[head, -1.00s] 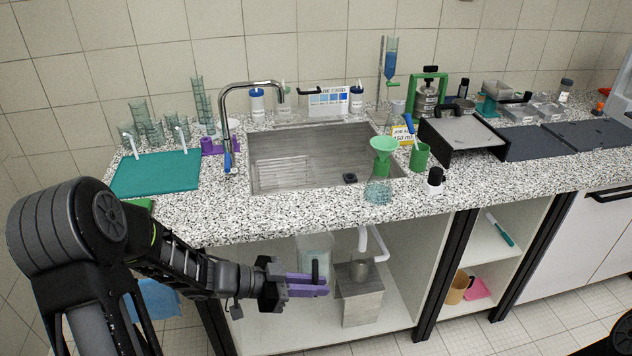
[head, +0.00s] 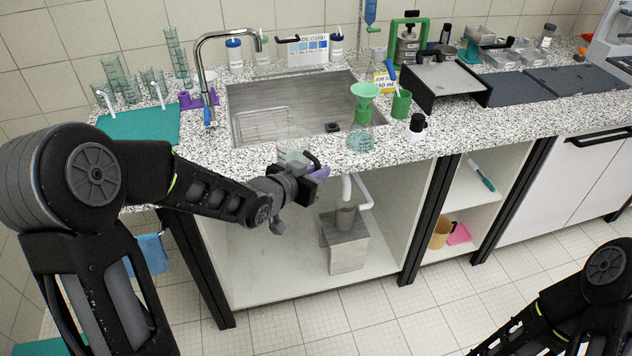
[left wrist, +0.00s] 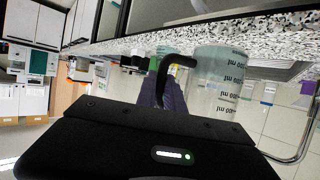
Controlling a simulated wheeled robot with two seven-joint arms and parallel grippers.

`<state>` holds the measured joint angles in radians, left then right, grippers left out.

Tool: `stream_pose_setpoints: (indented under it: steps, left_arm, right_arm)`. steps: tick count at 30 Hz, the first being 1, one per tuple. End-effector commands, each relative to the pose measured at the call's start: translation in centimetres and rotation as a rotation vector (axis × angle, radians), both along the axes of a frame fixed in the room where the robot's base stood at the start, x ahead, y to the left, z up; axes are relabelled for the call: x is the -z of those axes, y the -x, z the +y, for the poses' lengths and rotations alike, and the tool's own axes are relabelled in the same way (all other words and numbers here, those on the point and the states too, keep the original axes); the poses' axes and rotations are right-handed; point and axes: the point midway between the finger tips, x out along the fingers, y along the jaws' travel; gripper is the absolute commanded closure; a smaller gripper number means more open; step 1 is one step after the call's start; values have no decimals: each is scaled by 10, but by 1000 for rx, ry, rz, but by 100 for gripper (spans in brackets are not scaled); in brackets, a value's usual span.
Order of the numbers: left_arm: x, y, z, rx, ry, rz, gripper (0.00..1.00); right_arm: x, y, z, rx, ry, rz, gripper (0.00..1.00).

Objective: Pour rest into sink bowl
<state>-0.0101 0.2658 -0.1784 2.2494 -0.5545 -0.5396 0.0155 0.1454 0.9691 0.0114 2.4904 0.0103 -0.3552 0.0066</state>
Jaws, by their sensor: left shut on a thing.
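A clear jug (head: 293,151) with a black handle is at the front edge of the counter, in front of the sink bowl (head: 300,95). My left gripper (head: 312,178) is shut on its handle, with purple fingers. In the left wrist view the jug (left wrist: 216,88) has volume marks, and its black handle (left wrist: 172,68) rises by the purple fingers (left wrist: 165,95). I cannot tell how much liquid is in it. The steel sink bowl is sunk into the speckled counter, with a wire rack at its left. My right gripper is out of view.
A tap (head: 203,75) arches over the sink's left side. A teal mat (head: 140,123) lies left.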

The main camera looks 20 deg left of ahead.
Motion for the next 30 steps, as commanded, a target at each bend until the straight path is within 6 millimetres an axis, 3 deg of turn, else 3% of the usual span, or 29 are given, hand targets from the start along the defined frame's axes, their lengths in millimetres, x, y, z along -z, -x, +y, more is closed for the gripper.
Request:
stream_pose_setpoints:
  steps: [15,30]
  left_arm:
    - [15,3,-1,-261,-1,-1,100]
    - [17,5,-1,-281,1,-3,100]
  right_arm:
    - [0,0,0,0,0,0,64]
    - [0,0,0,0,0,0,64]
